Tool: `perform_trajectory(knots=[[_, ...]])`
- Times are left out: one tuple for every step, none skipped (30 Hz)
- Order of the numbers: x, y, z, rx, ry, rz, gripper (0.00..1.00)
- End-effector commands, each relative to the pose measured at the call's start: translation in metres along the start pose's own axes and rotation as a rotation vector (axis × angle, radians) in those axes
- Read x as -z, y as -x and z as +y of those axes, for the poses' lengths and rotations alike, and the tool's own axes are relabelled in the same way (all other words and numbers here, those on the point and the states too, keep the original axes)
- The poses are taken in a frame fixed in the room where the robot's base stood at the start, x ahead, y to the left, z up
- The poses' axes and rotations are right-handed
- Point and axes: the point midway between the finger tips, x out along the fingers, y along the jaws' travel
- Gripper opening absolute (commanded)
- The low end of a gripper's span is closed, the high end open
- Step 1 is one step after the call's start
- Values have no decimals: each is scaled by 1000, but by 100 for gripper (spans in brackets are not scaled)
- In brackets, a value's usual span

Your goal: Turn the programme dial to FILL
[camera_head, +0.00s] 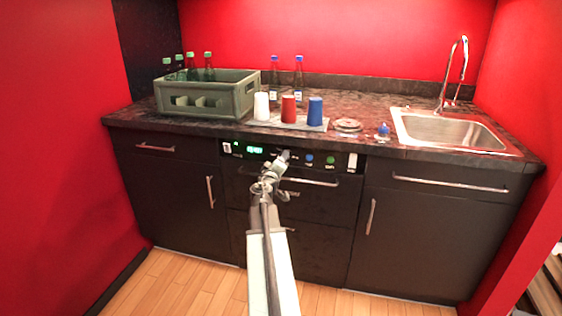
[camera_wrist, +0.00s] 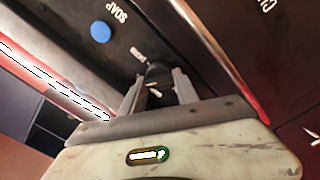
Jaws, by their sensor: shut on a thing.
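The programme dial (camera_wrist: 157,75) is a dark knob on the black control panel. It sits between the two fingers of my gripper (camera_wrist: 158,92) in the wrist view, and the fingers are shut on it. A small white mark shows on the dial, near the fingers. One small white label lies just beyond the dial, too slanted to read surely. In the head view my gripper (camera_head: 279,162) reaches the panel between the green display (camera_head: 255,150) and the buttons, covering most of the dial and its labels.
A blue button (camera_wrist: 100,32) marked SOAP is beside the dial. A green button (camera_head: 330,160) is further right. A bar handle (camera_head: 310,181) runs below the panel. Above, the counter holds a bottle crate (camera_head: 212,104), a white cup (camera_head: 261,106), a red cup (camera_head: 288,108) and a blue cup (camera_head: 315,110).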

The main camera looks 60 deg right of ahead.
Motion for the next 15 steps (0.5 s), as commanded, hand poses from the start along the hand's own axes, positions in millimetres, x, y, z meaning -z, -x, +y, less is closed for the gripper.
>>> perform_trajectory(knots=[[1, 1, -1, 2, 11, 2, 0], [1, 1, -1, 2, 18, 2, 0], [1, 1, -1, 2, 25, 2, 0], [1, 1, -2, 2, 29, 2, 0], [1, 1, -2, 2, 33, 2, 0], [1, 1, -2, 2, 38, 3, 0], [1, 1, -2, 3, 40, 3, 0], [1, 1, -2, 3, 42, 3, 0], [1, 1, -2, 3, 44, 3, 0], [1, 1, -2, 3, 44, 3, 0], [1, 1, -2, 3, 45, 3, 0], [1, 1, -2, 3, 45, 3, 0], [1, 1, -2, 3, 45, 3, 0], [1, 1, -2, 3, 45, 3, 0], [1, 1, -2, 3, 44, 4, 0]])
